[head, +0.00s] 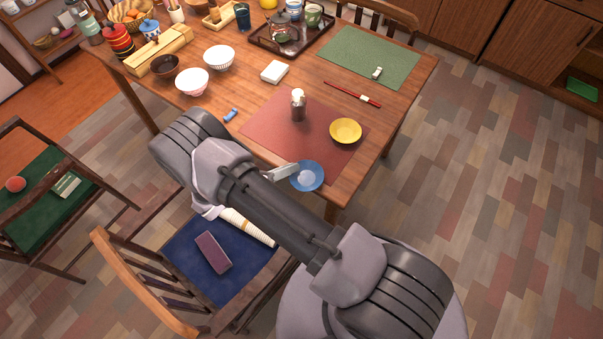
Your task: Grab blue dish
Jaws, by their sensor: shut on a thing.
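The blue dish (313,182) is a small round plate with a paler centre, at the front edge of the wooden table. My gripper (294,171) reaches it from the left and is shut on its left rim. Only a pale finger of the gripper shows; the rest is hidden behind my arm. The dish overlaps the table's front edge in the picture, and I cannot tell whether it touches the table.
A chair with a blue seat (185,245) stands below the table at left. White bowls (192,82) are further back. The floor at right is clear.

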